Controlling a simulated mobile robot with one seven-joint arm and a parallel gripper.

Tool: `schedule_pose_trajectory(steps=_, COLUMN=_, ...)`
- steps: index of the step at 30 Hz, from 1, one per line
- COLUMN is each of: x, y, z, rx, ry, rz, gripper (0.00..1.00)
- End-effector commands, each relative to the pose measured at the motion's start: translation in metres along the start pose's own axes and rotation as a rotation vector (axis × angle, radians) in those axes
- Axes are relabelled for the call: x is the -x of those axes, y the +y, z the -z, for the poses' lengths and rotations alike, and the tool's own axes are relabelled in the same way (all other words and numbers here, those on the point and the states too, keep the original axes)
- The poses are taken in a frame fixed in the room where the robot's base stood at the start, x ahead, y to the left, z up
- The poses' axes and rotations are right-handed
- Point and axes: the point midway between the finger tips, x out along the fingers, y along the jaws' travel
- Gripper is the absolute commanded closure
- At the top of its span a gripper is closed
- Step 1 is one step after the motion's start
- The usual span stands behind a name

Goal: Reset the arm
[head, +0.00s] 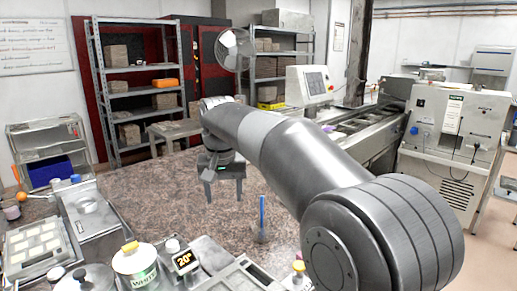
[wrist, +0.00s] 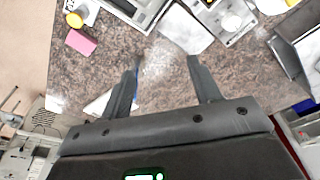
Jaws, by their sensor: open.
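My gripper (head: 224,193) hangs from my arm over the speckled brown worktop (head: 150,205) in the head view. Its two fingers point down and are apart, with nothing between them. In the wrist view my gripper (wrist: 163,75) also shows open and empty, with the worktop (wrist: 165,60) below. My arm reaches in from the lower right of the head view and hides part of the worktop behind it.
A blue upright item (head: 262,218) stands right of my gripper. A white tub (head: 135,265), a display reading 20° (head: 185,261) and trays (head: 35,243) crowd the front left. A pink block (wrist: 80,42) lies on the worktop. Shelves (head: 140,85) and machines (head: 455,135) stand behind.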

Motion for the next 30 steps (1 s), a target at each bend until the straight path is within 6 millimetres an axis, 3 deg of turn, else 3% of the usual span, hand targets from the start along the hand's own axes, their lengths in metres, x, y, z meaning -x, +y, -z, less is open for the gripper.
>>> schedule_pose_trajectory(steps=1, x=0.008, y=0.017, z=-0.013, rx=-0.007, ry=0.017, rz=0.001, gripper=0.43)
schedule_pose_trajectory(steps=6, x=0.022, y=0.064, z=-0.054, rx=-0.024, ry=0.068, rz=0.004, gripper=0.43)
schedule_pose_trajectory(steps=14, x=0.026, y=0.125, z=-0.129, rx=-0.052, ry=0.146, rz=0.002, gripper=0.43)
schedule_pose_trajectory(steps=21, x=0.010, y=0.166, z=-0.206, rx=-0.079, ry=0.220, rz=-0.009, gripper=0.43)
schedule_pose_trajectory(steps=30, x=-0.028, y=0.196, z=-0.291, rx=-0.111, ry=0.302, rz=-0.029, gripper=0.43)
